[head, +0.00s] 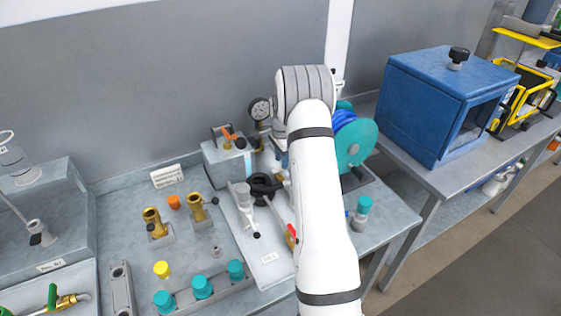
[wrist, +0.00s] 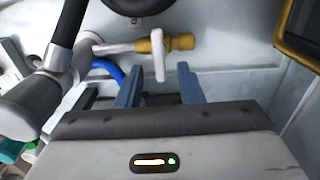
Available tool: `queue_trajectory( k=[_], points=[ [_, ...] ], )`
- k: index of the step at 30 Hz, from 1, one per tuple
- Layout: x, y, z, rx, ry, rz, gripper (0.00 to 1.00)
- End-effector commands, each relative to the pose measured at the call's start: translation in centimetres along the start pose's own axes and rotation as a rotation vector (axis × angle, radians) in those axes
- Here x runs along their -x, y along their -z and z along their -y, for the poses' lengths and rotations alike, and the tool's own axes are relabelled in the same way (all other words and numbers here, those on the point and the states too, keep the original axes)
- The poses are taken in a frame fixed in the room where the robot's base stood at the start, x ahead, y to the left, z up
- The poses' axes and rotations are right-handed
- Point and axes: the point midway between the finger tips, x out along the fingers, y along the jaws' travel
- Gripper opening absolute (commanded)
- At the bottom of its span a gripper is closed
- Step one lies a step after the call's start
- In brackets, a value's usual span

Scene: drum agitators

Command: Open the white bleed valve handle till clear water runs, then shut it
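The white bleed valve handle (wrist: 158,58) hangs down from a yellow brass valve body (wrist: 181,42) in the wrist view. The valve sits on a pale pipe at the upper middle. My gripper (wrist: 158,80) is open, its two blue fingers apart on either side of the handle's lower end as seen in the picture. I cannot tell whether the handle is between the fingers in depth or still beyond them. No water shows. In the head view my own white arm covers the gripper and the white handle.
In the wrist view a dark hose and grey fitting (wrist: 42,92) stand close on the left, with a blue hose (wrist: 105,67) behind. In the head view a gauge (head: 260,109), teal hose reel (head: 362,152) and red-handled valve (head: 291,234) crowd my arm.

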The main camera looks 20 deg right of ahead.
Motion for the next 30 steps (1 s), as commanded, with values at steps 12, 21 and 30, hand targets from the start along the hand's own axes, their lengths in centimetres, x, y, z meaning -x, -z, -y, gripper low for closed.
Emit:
queue_trajectory(
  k=[12, 21, 30],
  points=[
    [-2.4, 0.1, 0.0, 0.0, 0.001, 0.0, 0.34],
    [-2.4, 0.1, 0.0, 0.0, 0.001, 0.0, 0.17],
    [-2.4, 0.1, 0.0, -0.001, 0.001, 0.0, 0.0]
  ],
)
